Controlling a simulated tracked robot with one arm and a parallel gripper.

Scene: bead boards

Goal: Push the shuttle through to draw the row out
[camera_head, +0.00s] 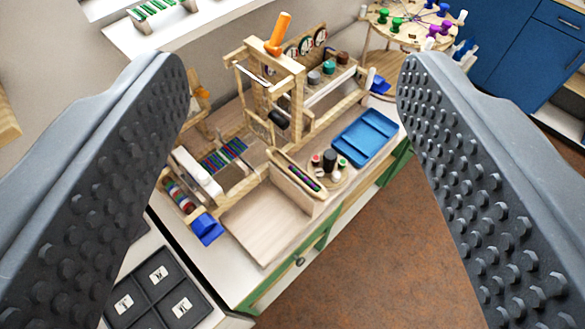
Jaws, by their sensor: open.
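My gripper (290,68) is open and empty, its two studded grey fingers wide apart at the left and right of the view. Between them, farther off, a wooden loom-like frame (297,95) with an orange handle (278,34) stands on the bench. A long narrow wooden piece with a coloured strip (302,177), possibly the shuttle, lies on the frame's near side. Rows of blue, green and red strands or beads (223,155) show at the frame's left. I cannot tell which row belongs to the shuttle.
A blue tray (365,137) and a round wooden stand with small pots (328,170) are right of the frame. A blue block (207,229) is at its left front. A dark compartment tray (158,292) is lower left. A round peg table (412,20) stands behind. Floor is clear lower right.

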